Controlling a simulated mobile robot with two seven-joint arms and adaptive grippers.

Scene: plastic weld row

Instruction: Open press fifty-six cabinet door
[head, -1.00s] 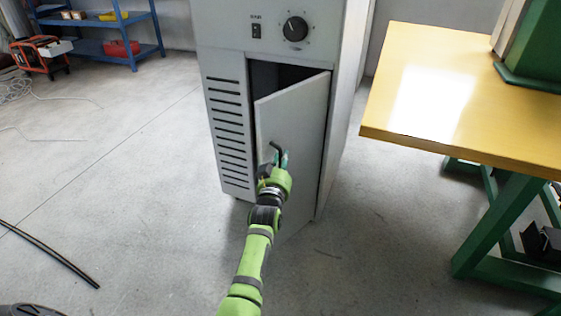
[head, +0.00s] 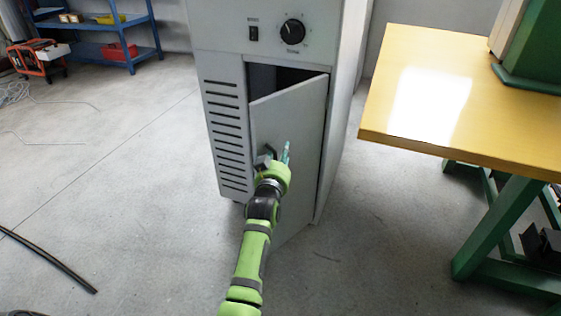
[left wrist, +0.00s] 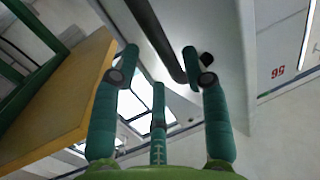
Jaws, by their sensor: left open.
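The grey press cabinet (head: 222,35) stands in the middle of the head view. Its door (head: 302,125) is ajar, with a dark gap along the top and its free edge at left swung out toward me. The dark door handle (head: 268,153) sits near that edge and shows as a dark bar in the left wrist view (left wrist: 152,28). My left gripper (head: 282,154) is open at the handle, its teal fingers spread. In the wrist view the bar runs between the fingertips, close to the right one; contact cannot be told. An upside-down "56" (left wrist: 278,71) shows there. My right gripper is out of view.
A yellow-topped workbench (head: 415,135) with green legs stands at right, with a green machine base (head: 530,78) on it. A blue shelf (head: 95,48) and an orange unit (head: 40,60) are at back left.

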